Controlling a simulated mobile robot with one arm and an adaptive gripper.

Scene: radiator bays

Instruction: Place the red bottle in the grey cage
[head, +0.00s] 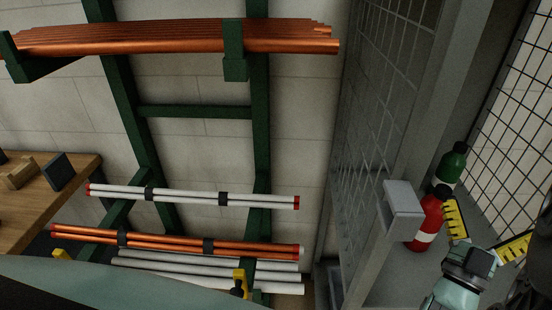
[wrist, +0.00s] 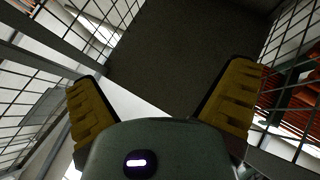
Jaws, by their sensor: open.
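The red bottle (head: 427,226), with a white band and dark cap, stands on the grey floor of the grey mesh cage (head: 391,90), just inside its front post. My gripper (head: 490,218) is inside the cage, right of the bottle, with its yellow fingers spread apart. The left finger is close beside the bottle; I cannot tell if they touch. In the wrist view my gripper (wrist: 163,72) is open, with nothing held between its fingers. The red bottle does not show there.
A green bottle (head: 453,164) stands behind the red one in the cage. A grey box-like latch (head: 403,207) juts from the cage post. Mesh walls border the right side. Racks with copper pipes (head: 180,38) and a wooden bench (head: 40,190) lie to the left.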

